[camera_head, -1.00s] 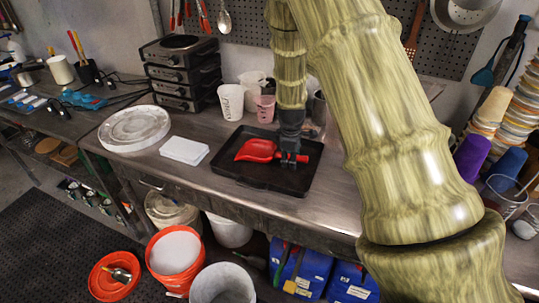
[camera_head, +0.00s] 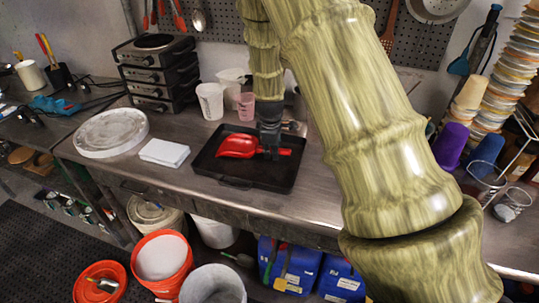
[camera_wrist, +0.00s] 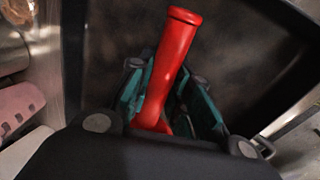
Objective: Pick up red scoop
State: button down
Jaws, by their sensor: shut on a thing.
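The red scoop (camera_head: 237,146) is at the black tray (camera_head: 205,168) on the metal workbench, its bowl pointing left in the head view. My gripper (camera_head: 270,151) comes down from above onto the scoop's handle. In the wrist view the red handle (camera_wrist: 174,60) passes between the fingers of my gripper (camera_wrist: 165,105), which are shut on it. The scoop's bowl is hidden below my gripper in the wrist view. I cannot tell whether the scoop touches the tray floor or is slightly raised.
Buckets, including an orange one (camera_head: 162,262), are on the floor below.

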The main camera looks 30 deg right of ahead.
notch_tip(320, 180, up, 8)
jog(key=shift+r+b, duration=0.25)
jog(key=shift+b, duration=0.75)
